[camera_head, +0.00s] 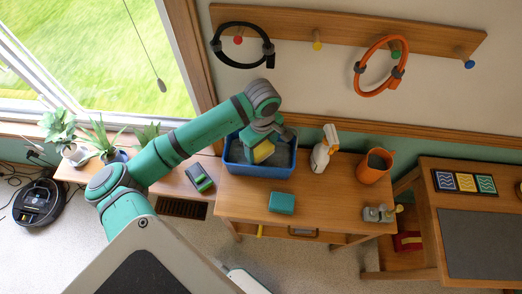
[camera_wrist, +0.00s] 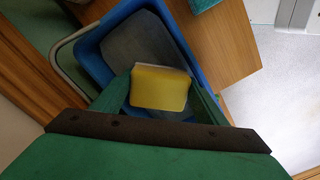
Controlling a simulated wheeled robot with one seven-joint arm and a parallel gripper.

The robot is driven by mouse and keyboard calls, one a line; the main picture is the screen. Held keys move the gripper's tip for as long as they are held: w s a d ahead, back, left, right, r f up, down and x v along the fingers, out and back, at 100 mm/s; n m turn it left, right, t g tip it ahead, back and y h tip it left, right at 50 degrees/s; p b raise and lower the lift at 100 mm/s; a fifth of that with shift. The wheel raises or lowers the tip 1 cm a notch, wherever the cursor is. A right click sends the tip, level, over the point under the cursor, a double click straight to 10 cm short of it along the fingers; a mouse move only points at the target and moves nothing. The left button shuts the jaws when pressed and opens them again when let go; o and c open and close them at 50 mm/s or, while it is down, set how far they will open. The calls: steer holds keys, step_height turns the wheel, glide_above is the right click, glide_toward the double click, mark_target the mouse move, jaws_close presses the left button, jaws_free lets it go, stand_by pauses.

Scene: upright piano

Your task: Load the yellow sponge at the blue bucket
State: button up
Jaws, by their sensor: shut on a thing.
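The yellow sponge (camera_head: 263,151) is held in my gripper (camera_head: 266,143), over the blue bucket (camera_head: 262,170). In the wrist view the yellow sponge (camera_wrist: 160,88) sits between the two green fingers of my gripper (camera_wrist: 158,92), which are shut on it. The blue bucket (camera_wrist: 93,52) is an open rectangular tub with a grey inside, and it lies behind and around the sponge in the wrist view. In the head view the sponge appears within the bucket's opening. I cannot tell whether it touches the bottom. My gripper hides part of the bucket's far side.
On the same table (camera_head: 240,205) are a teal block (camera_head: 282,203), a white spray bottle (camera_head: 323,150), an orange cup (camera_head: 374,167) and a grey metal piece (camera_head: 380,214). A green-and-black sponge or brush (camera_head: 199,178) lies to the left. Hoops hang from a peg rail (camera_head: 345,32) above.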

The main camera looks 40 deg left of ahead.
mark_target(262, 149)
steer(key=shift+r, duration=2.5)
